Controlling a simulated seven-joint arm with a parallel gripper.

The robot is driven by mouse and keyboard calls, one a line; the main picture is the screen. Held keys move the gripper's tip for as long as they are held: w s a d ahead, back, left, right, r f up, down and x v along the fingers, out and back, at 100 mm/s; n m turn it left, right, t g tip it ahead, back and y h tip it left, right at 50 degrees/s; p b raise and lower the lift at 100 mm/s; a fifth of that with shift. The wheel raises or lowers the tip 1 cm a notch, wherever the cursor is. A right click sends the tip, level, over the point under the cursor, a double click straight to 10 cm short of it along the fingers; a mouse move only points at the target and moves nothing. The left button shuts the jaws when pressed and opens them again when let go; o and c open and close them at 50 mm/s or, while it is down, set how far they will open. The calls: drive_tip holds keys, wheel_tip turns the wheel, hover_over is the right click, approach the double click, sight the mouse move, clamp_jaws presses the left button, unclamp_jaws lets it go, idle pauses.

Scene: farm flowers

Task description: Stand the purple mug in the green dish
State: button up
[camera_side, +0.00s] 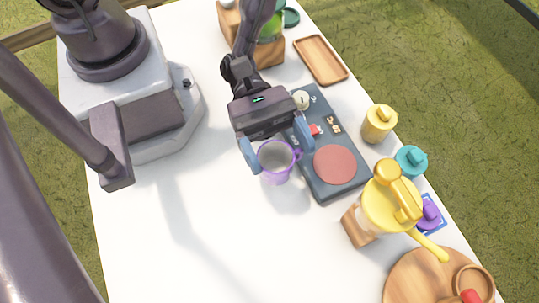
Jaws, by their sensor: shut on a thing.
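The purple mug (276,176) is white or grey inside with a purple rim and handle. It is upright, opening up, near the middle of the white table. My gripper (278,150) is shut on it, with one blue finger on each side. I cannot tell whether the mug touches the table or hangs just above it. A small dark green round dish (291,17) shows at the top edge, beside a wooden crate that partly hides it. It appears to be the green dish.
A dark board (345,190) with a red disc lies right of the mug. A wooden tray (320,60), yellow mug (378,125), teal mug (410,161), yellow watering can (390,207) and round wooden board (405,285) line the right side. The wooden crate (268,52) stands behind. The front left table is clear.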

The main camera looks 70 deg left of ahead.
sight(276, 160)
drive_tip(key=shift+f, duration=2.75)
drive_tip(key=shift+f, duration=0.1)
